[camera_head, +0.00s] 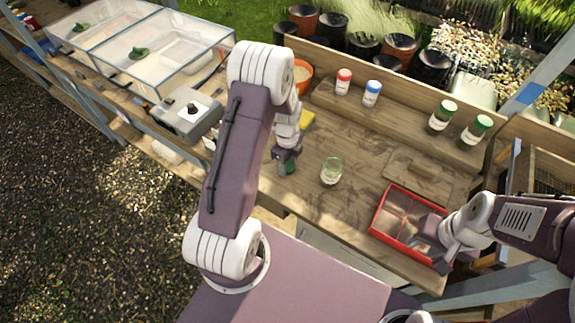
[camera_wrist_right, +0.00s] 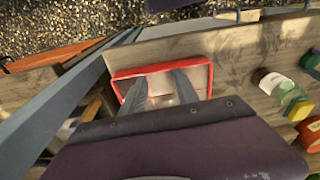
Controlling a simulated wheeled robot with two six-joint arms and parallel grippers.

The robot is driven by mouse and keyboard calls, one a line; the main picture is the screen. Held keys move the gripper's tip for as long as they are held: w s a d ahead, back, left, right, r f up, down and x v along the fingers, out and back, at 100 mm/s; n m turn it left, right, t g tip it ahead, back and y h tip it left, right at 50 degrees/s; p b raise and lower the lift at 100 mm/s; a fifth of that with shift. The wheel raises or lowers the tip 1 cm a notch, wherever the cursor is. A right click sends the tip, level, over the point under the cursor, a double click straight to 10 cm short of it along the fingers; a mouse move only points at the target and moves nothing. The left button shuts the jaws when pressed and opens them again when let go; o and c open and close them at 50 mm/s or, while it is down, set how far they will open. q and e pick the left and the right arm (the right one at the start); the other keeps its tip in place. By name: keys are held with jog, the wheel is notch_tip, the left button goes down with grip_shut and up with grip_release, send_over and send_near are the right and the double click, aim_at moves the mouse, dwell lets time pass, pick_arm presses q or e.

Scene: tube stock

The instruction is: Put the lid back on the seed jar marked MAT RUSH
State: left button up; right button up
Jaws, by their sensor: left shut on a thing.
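A clear jar (camera_head: 331,172) with a pale label and a greenish rim stands upright and uncapped in the middle of the bench. Its label is too small to read. My left gripper (camera_head: 287,158) is just left of this jar, apart from it, shut on a green lid (camera_head: 290,168) that is partly hidden by the fingers. My right gripper (camera_wrist_right: 162,92) is open over the red tray (camera_head: 375,219), its fingers apart with nothing visible between them. The red tray also shows in the right wrist view (camera_wrist_right: 120,74).
An orange pot (camera_head: 303,72) and a yellow object (camera_head: 307,118) are behind my left arm. A grey box (camera_head: 188,112) is at left.

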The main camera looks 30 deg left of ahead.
aim_at(288, 166)
pick_arm(q)
notch_tip(288, 166, up, 10)
jog(key=shift+f, duration=0.15)
dwell(0.3)
